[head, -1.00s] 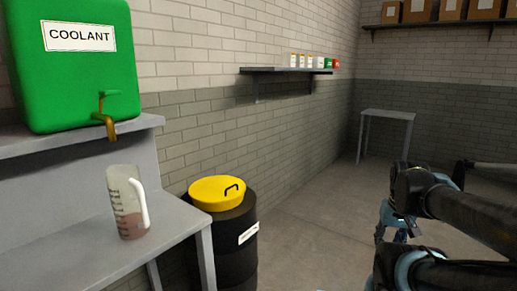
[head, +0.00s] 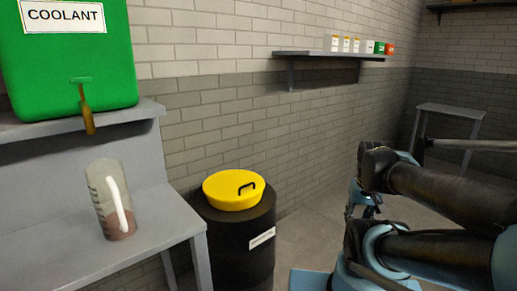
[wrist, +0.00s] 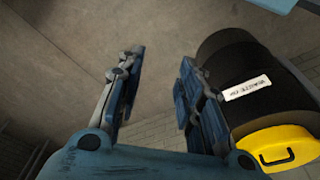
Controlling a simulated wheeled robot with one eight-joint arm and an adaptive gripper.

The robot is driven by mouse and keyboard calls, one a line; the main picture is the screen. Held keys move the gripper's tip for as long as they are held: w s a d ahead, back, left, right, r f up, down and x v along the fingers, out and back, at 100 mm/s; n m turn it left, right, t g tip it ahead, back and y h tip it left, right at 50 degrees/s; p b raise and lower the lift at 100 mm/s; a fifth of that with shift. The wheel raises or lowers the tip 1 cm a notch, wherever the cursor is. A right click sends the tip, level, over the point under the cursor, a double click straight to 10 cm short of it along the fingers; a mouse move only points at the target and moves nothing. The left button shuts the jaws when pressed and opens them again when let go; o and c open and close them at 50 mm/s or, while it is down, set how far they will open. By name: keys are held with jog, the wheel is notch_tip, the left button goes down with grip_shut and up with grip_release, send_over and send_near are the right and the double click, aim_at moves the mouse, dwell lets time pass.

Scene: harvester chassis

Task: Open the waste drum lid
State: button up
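The waste drum (head: 228,248) is a black barrel with a white label, standing on the floor beside the grey bench. Its yellow lid (head: 222,192) lies flat on top, with a black loop handle (head: 247,188) on it. In the wrist view the drum (wrist: 240,65) is at the right, with the yellow lid (wrist: 262,137) and handle (wrist: 279,158) at the lower right corner. My gripper (wrist: 160,75) is open and empty, its fingers apart and to the left of the drum in that view. In the head view my arm is right of the drum.
A grey bench (head: 60,250) at the left holds a measuring jug (head: 100,190) with brown liquid. A green coolant tank (head: 70,65) with a tap stands on the ledge above. A wall shelf (head: 320,53) holds small boxes. A small table (head: 455,110) stands at the back right.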

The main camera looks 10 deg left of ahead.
jog(key=w+a+r+n+g+y, duration=0.1)
jog(key=w+a+r+n+y, duration=0.1)
jog(key=w+a+r+n, duration=0.7)
jog(key=w+a+r+n+g+y, duration=0.2)
jog(key=w+a+r+n, duration=0.2)
jog(key=w+a+n, duration=0.8)
jog(key=w+a+n+g, duration=0.1)
jog(key=w+a+n, duration=0.1)
jog(key=a+n, duration=0.35)
jog(key=w+a+n, duration=0.2)
jog(key=a, duration=0.6)
jog(key=shift+y, duration=0.3)
jog(key=x, duration=1.7)
jog(key=shift+s+f, duration=0.3)
grip_shut()
